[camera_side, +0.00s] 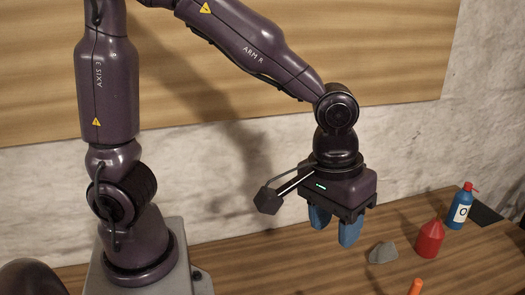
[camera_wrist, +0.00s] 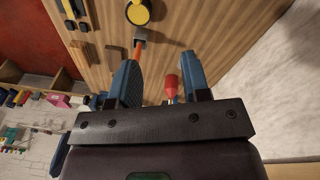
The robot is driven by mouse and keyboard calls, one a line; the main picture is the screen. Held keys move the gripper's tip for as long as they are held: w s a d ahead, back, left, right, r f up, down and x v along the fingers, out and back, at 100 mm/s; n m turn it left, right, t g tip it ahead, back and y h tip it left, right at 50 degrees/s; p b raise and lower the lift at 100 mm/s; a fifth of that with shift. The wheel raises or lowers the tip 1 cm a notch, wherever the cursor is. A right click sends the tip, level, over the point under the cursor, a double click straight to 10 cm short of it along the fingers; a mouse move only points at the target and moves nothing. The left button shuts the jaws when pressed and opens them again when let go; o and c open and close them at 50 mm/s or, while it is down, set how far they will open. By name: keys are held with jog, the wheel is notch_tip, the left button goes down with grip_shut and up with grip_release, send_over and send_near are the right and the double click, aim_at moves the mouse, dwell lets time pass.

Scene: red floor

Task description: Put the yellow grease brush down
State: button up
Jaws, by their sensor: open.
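My gripper (camera_side: 334,232) hangs above the wooden bench with its two blue fingers pointing down and apart. In the wrist view my gripper (camera_wrist: 159,62) is open, and nothing is clasped between its fingers. I cannot make out a yellow grease brush for certain in either view. A round yellow and dark object (camera_wrist: 137,12) lies at the top of the wrist view, beyond the fingertips; I cannot tell what it is. A red object (camera_wrist: 172,84) shows through the gap between the fingers, without visible contact.
On the bench (camera_side: 300,265), a grey wedge-shaped block (camera_side: 382,253), a red pointed container (camera_side: 430,240) and a blue bottle with a red top (camera_side: 460,207) stand to the right. An orange object (camera_side: 416,287) is cut off at the bottom edge. A pale wall stands behind.

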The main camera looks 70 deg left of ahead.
jog(key=s+a+r+m+t, duration=0.4)
jog(key=s+a+r, duration=0.5)
jog(key=a, duration=0.3)
jog(key=shift+s+y, duration=0.15)
jog(key=shift+y, duration=0.15)
